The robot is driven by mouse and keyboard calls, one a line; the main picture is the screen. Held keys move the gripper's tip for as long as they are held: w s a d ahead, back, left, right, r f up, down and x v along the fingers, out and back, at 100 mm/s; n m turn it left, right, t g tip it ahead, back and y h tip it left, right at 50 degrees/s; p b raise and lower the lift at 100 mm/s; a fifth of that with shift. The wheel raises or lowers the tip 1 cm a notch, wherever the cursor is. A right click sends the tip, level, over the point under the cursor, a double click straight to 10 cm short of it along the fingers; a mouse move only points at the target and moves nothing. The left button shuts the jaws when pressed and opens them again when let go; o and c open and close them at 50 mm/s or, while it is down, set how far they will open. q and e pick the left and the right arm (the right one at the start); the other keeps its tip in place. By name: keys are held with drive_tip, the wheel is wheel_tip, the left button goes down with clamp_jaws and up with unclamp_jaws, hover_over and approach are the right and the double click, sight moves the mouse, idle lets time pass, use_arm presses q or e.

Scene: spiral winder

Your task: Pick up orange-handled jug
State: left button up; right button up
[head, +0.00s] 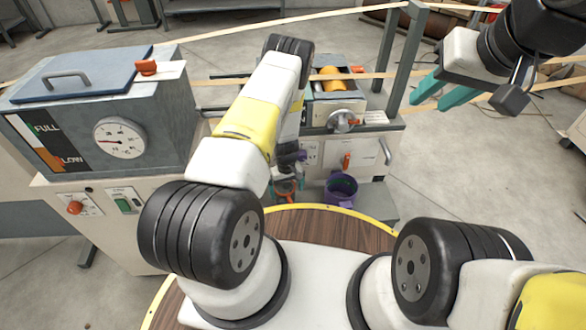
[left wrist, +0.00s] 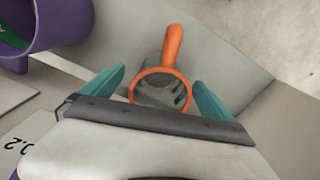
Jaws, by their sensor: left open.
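The orange-handled jug (left wrist: 174,48) shows in the left wrist view as an orange handle and round orange rim around a grey inside. Its handle points up in the picture. My left gripper (left wrist: 160,77) is open, with one teal finger on each side of the jug; I cannot tell whether they touch it. In the head view the jug (head: 284,191) is a small patch of orange beyond the wooden round top, and my forearm hides most of the left gripper. My right gripper (head: 428,104) is open and empty, raised at the upper right.
A purple container (head: 341,190) stands just right of the jug, by the grey machine (head: 386,143) with an orange lever. The purple container (left wrist: 48,28) is also at the upper left of the wrist view. A gauge tank (head: 150,118) stands at left. Floor at right is open.

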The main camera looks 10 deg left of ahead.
sight(286, 200)
use_arm(q)
drive_tip(key=f, duration=0.8)
drive_tip(key=shift+a, duration=0.2)
drive_tip(key=shift+r, duration=0.1)
drive_tip(key=c, duration=1.5)
drive_tip(key=shift+r, duration=0.1)
